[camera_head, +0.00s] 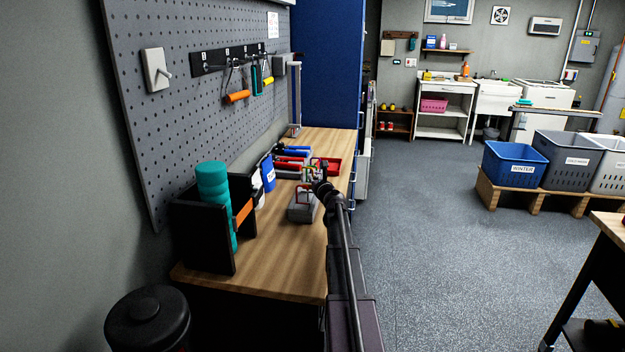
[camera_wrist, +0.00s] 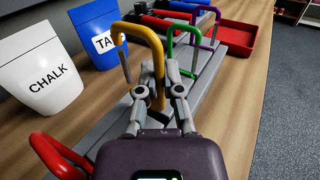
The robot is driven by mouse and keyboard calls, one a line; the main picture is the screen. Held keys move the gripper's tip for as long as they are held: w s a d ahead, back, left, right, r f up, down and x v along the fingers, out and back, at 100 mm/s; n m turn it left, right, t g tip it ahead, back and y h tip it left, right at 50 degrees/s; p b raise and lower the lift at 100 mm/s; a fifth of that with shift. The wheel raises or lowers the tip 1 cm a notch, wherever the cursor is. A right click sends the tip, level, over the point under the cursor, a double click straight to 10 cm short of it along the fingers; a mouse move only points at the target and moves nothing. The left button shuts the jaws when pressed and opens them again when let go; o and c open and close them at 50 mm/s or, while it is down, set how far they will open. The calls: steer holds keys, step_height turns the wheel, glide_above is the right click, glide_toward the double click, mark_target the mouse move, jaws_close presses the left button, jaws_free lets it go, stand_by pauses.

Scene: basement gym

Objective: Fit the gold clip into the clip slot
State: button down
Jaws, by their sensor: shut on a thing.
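The gold clip (camera_wrist: 150,42) is a bent hook shape that stands up between my fingertips in the wrist view. My gripper (camera_wrist: 159,82) is shut on its straight side, above a long grey rack (camera_wrist: 207,88). The rack carries a red clip (camera_wrist: 58,157) at the near end, and a green clip (camera_wrist: 184,32) and a purple clip (camera_wrist: 208,40) farther along. The clip's lower end is close to the rack; my fingers hide the slot, so I cannot tell whether it is seated.
A white CHALK container (camera_wrist: 42,72) and a blue container (camera_wrist: 95,42) stand left of the rack. A red tray (camera_wrist: 235,38) lies beyond it. The pegboard (camera_head: 170,110) rises along the bench's left side. The wooden bench (camera_head: 285,260) is bare at the near end.

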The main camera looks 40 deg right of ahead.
steer(key=shift+f+b, duration=1.4)
stand_by(0.4)
steer(key=c, duration=0.7)
jaws_free()
steer(key=shift+s, duration=0.15)
steer(key=v, duration=1.1)
steer(key=shift+s+a, duration=0.1)
steer(key=shift+s, duration=0.3)
steer(key=shift+r, duration=0.1)
